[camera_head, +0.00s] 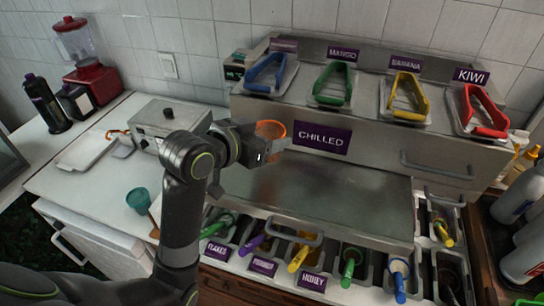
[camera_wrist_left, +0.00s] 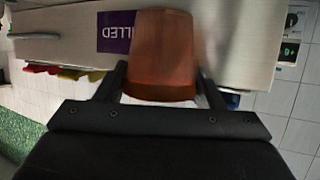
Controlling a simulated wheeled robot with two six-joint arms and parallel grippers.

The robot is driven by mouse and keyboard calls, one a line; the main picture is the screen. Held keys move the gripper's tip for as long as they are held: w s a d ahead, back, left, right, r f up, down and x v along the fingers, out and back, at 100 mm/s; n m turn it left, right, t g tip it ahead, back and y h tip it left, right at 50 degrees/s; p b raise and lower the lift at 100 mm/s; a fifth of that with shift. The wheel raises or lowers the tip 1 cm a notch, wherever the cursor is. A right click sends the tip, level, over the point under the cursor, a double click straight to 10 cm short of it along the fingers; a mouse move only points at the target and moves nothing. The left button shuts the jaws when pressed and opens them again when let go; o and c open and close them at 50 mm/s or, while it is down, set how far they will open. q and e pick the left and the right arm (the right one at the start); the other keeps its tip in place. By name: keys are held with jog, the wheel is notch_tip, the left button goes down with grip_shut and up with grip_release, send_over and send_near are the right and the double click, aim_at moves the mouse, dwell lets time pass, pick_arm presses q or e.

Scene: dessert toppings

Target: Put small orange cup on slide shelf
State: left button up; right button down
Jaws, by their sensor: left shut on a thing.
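The small orange cup (camera_head: 270,129) is partly hidden behind my left gripper (camera_head: 274,143) in the head view. It is held in front of the CHILLED panel, above the left part of the flat metal shelf (camera_head: 335,195). In the left wrist view the cup (camera_wrist_left: 162,50) sits between the two fingers of my left gripper (camera_wrist_left: 162,88), which is shut on it. The cup looks slightly blurred there. I cannot tell the exact gap between the cup and the shelf. My right gripper is not in view.
The shelf's visible surface is bare. Below its front edge are topping bins with coloured handles (camera_head: 350,262). Mango, banana and kiwi lids with handles (camera_head: 405,95) sit above. A teal cup (camera_head: 138,199) stands on the left counter, near a metal box (camera_head: 150,118). Bottles (camera_head: 522,195) stand at right.

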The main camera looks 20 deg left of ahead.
pick_arm(q)
jog(key=shift+s+d+f, duration=0.1)
jog(key=shift+f, duration=0.65)
notch_tip(320, 180, down, 4)
jog(key=shift+f, duration=0.1)
jog(key=shift+f, duration=0.2)
jog(key=o, duration=0.9)
jog(key=shift+r, duration=0.1)
jog(key=shift+o, duration=0.2)
